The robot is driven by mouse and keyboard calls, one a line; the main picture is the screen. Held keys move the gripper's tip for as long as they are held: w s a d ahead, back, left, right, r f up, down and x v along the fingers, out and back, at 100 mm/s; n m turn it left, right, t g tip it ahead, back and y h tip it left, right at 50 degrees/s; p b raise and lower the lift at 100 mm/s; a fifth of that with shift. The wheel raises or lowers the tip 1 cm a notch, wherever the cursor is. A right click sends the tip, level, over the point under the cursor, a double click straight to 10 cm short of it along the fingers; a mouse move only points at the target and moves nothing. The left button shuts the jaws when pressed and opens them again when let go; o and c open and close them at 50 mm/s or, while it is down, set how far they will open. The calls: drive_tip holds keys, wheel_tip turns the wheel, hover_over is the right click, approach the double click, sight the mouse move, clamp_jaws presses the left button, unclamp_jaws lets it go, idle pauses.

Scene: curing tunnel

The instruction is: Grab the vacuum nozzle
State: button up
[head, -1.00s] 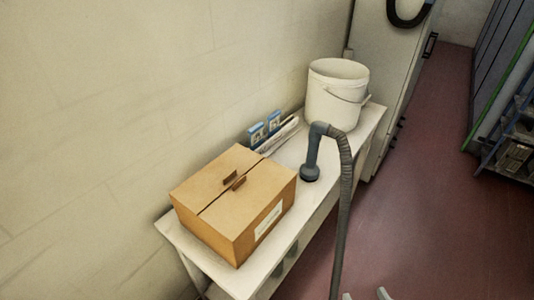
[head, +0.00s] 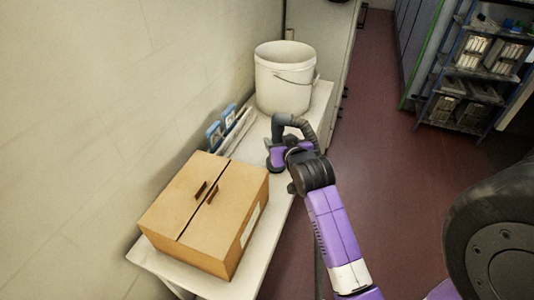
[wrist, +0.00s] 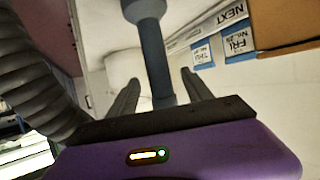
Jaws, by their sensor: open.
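The vacuum nozzle (head: 279,124) is a blue-grey tube with a ribbed hose, standing on the white bench (head: 176,272) between the cardboard box and the bucket. In the head view my gripper (head: 274,156) is at the nozzle, and my wrist and arm hide much of it. In the wrist view the nozzle's tube (wrist: 154,55) runs down between the two fingers of my open gripper (wrist: 158,88), with a gap on each side. The ribbed hose (wrist: 35,80) shows at the left of that view.
A cardboard box (head: 190,200) stands at the bench's near end, and a white bucket (head: 283,85) at the far end. Blue-and-white cards (head: 222,128) stand by the wall. A shelf rack (head: 470,80) is at the far right.

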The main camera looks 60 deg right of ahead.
sight(275, 137)
drive_tip(key=x, duration=0.6)
drive_tip(key=shift+d+f+p, duration=0.1)
drive_tip(key=shift+f+p, duration=0.2)
drive_tip(key=shift+p, duration=0.05)
drive_tip(key=shift+c, duration=0.5)
clamp_jaws()
idle(0.6)
